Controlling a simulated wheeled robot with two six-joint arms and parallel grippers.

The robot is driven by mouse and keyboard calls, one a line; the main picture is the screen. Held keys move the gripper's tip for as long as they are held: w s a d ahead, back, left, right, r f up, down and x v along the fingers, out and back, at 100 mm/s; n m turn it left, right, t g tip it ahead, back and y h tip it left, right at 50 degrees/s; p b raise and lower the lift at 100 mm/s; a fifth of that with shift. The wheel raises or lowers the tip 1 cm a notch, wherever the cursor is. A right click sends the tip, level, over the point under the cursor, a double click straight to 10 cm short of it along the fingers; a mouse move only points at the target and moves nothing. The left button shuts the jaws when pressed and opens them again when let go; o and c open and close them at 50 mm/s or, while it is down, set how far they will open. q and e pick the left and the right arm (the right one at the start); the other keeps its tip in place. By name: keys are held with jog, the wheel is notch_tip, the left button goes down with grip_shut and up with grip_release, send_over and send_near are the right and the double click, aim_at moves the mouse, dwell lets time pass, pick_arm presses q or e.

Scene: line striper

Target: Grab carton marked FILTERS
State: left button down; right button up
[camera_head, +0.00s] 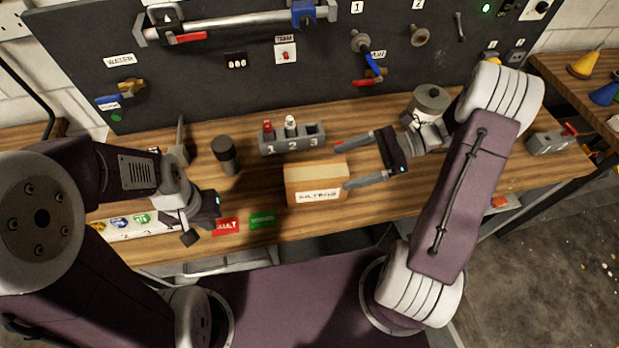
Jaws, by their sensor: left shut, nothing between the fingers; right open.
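The tan carton (300,174) sits on the wooden workbench, with a white label on its front face that appears to read FILTERS. My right gripper (343,167) is open at the carton's right end, coming from the right. Its lower fingertip is at the carton's right edge and its upper fingertip is beyond the far right corner. I cannot tell whether either finger touches it. My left gripper (190,239) is shut and empty, low over the bench to the left of the carton, near the red tag.
A grey rack (292,143) numbered 1 2 3 stands just behind the carton. A dark cylinder (225,152) is to its left, and a round grey pot (431,101) is behind my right gripper. Red (226,226) and green (262,220) tags lie at the bench's front edge.

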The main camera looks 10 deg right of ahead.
aim_at(322, 172)
pick_arm(q)
jog(key=shift+s+d+r, duration=0.1)
jog(key=shift+d+r, duration=0.05)
jog(key=shift+d, duration=0.05)
pick_arm(e)
jog(key=shift+s+d+r, duration=0.1)
jog(key=shift+s+d, duration=0.05)
jog(key=shift+d, duration=0.3)
jog(key=x, duration=0.4)
jog(key=shift+a+p, duration=0.15)
jog(key=shift+p, duration=0.15)
jog(key=x, duration=0.3)
jog(key=p+x, duration=0.1)
jog(key=x, duration=0.1)
jog(key=shift+a+r, duration=0.3)
jog(key=shift+d, duration=0.1)
jog(key=shift+c, duration=0.6)
jog(key=c, duration=0.6)
pick_arm(q)
jog(key=shift+a+r, duration=0.2)
jog(key=shift+r, duration=0.55)
pick_arm(e)
grip_shut()
